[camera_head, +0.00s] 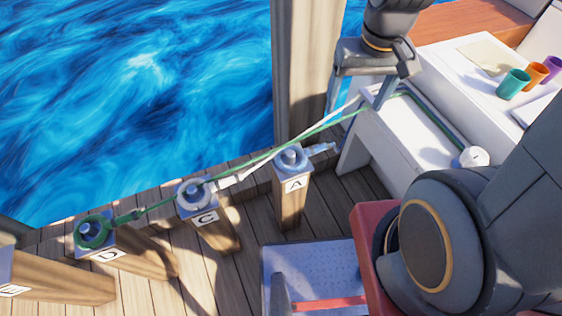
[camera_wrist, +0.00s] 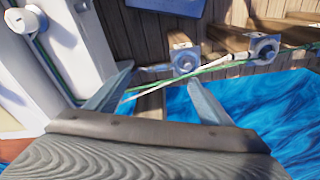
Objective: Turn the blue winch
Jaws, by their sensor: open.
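The blue winch (camera_head: 291,158) sits on top of the wooden post labelled A, with a pale blue handle-like piece (camera_head: 322,149) pointing right. In the wrist view the blue winch (camera_wrist: 185,61) is just beyond my fingertips, with its blue piece pointing left. My gripper (camera_head: 356,106) is open and empty, fingers pointing down, above and to the right of the winch and apart from it. In the wrist view the gap between my fingers (camera_wrist: 160,76) shows a green rope (camera_wrist: 215,69) and a white rope (camera_wrist: 160,89) crossing it.
A whitish winch (camera_head: 194,194) stands on post C and a green-ringed one (camera_head: 93,232) on post D. The green and white ropes run from these posts to the white boat (camera_head: 395,130). A tall wooden piling (camera_head: 305,80) rises behind post A.

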